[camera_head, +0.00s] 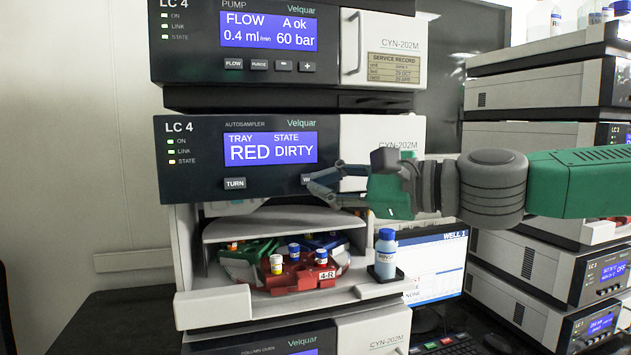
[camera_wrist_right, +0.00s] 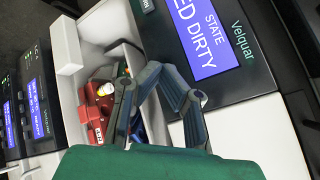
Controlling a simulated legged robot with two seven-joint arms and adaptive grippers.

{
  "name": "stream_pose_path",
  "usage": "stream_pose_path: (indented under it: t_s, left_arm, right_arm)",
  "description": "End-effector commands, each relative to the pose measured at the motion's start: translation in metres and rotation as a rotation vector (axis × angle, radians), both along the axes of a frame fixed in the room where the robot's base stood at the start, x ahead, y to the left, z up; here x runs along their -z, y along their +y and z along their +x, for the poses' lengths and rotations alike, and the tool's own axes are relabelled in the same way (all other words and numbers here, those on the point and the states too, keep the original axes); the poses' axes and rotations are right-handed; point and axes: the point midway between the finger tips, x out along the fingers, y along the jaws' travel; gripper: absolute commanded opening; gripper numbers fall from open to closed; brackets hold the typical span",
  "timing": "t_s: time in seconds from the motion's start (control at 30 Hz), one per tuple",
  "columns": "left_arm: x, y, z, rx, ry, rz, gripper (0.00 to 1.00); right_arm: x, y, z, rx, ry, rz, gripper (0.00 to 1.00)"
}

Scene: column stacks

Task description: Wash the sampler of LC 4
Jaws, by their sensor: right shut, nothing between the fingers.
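The LC 4 autosampler (camera_head: 350,135) is in the middle of the head view. Its display (camera_head: 270,149) reads TRAY RED, STATE DIRTY; the wrist view also shows this display (camera_wrist_right: 203,40). Below the display are a TURN button (camera_head: 235,183) and a second button, mostly hidden by my gripper, with only a "W" showing. My right gripper (camera_head: 312,186) is shut and empty, its fingertips at or just before that second button; I cannot tell whether they touch it. The open bay below holds a carousel with a red tray (camera_head: 318,275) marked 4-R in front. My left gripper is not in view.
A blue-capped bottle (camera_head: 386,254) stands at the right front corner of the bay. The LC 4 pump (camera_head: 345,45) sits above, showing flow 0.4 and 60 bar. A monitor (camera_head: 440,265) and another instrument stack (camera_head: 530,185) stand to the right.

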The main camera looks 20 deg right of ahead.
Motion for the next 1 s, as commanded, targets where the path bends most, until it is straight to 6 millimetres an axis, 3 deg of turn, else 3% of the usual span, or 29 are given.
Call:
stream_pose_path:
  t_s: [1.0]
  left_arm:
    - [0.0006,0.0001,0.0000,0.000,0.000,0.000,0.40]
  right_arm:
    - [-0.0014,-0.0004,0.0069,-0.001,-0.001,-0.001,0.00]
